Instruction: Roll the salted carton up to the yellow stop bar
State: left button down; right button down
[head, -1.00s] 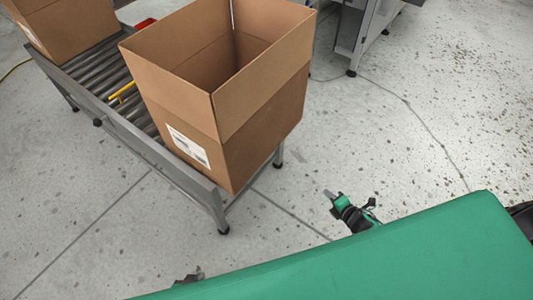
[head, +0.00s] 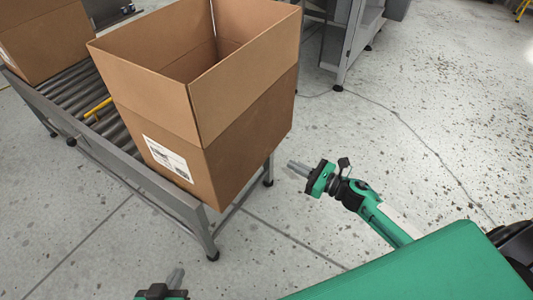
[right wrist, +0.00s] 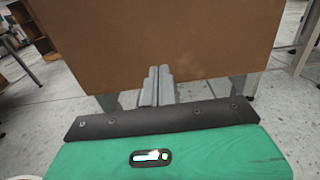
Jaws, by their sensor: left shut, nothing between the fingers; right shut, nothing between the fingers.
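A large open-topped brown carton (head: 245,140) stands upright on the near end of the roller conveyor. The print on its white label (head: 168,158) is too small to read. The yellow stop bar (head: 97,108) lies across the rollers beyond it, partly hidden by the carton. My right gripper (head: 293,166) is shut and empty, just right of the carton's lower part. In the right wrist view its closed fingers (right wrist: 158,72) point at the plain carton face (right wrist: 150,40); I cannot tell whether they touch it. My left gripper (head: 176,277) is shut and empty, low in front of the conveyor end.
A second brown carton (head: 45,38) sits on the rollers beyond the stop bar. The conveyor has a grey side rail (head: 115,158) and legs with black feet. A grey machine frame (head: 352,40) stands at the back.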

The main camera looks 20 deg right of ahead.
aim_at(259, 149)
jog(key=x, duration=1)
jog(key=shift+w+a, duration=0.1)
jog(key=shift+w, duration=0.05)
